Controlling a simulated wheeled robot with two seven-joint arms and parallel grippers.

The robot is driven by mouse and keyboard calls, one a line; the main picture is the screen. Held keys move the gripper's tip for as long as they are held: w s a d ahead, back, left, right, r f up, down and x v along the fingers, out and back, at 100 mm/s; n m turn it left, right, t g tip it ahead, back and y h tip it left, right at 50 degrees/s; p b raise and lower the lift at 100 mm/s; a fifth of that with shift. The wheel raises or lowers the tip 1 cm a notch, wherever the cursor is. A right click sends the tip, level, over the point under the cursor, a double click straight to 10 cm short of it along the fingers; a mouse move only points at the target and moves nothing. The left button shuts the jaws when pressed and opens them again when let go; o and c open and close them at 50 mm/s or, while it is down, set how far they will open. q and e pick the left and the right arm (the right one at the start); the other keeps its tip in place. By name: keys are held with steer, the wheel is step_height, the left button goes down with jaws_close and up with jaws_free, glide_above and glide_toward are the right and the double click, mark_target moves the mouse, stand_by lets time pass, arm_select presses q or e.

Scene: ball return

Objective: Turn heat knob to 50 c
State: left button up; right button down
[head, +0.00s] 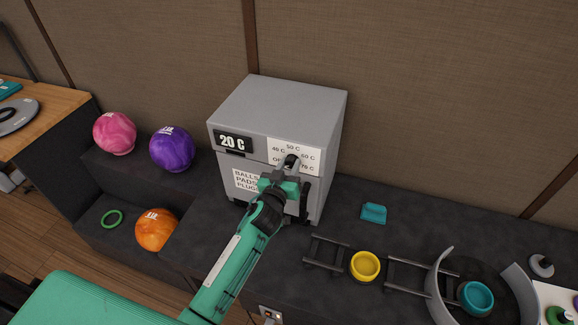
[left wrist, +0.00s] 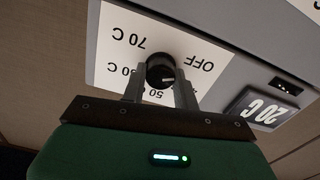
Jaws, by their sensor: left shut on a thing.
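The grey heater box (head: 282,108) stands on the dark counter against the wall. Its display (head: 233,142) reads 20 C. The black heat knob (head: 291,160) sits on a white dial plate (head: 311,155) with marks for OFF, several temperatures and 50 C at the top. My left gripper (head: 288,167) is shut on the knob. In the left wrist view, its two fingers (left wrist: 160,85) stand on either side of the knob (left wrist: 158,66), and the display (left wrist: 263,108) also reads 20 C. The knob's exact pointing direction is hard to tell. My right gripper is not in view.
Pink (head: 115,133), purple (head: 172,149) and orange (head: 156,229) balls rest left of the box, near a green ring (head: 112,219). Right of it are a teal pad (head: 373,213), a yellow cup (head: 365,266) and a teal cup (head: 476,297) by dark rails.

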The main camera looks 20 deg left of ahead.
arm_select(q)
steer(key=m, duration=0.8)
steer(key=shift+d+m, duration=0.1)
steer(key=shift+m, duration=0.2)
steer(key=m, duration=0.2)
steer(key=shift+m+b, duration=0.3)
steer(key=shift+m, duration=0.1)
steer(key=m, duration=0.2)
steer(key=shift+m, duration=0.4)
steer(key=m, duration=0.3)
steer(key=shift+f, duration=0.1)
steer(key=shift+f+m+p, duration=0.1)
steer(key=shift+m+p, duration=0.25)
steer(key=shift+m, duration=2.45)
steer(key=o, duration=1)
steer(key=shift+d, duration=0.1)
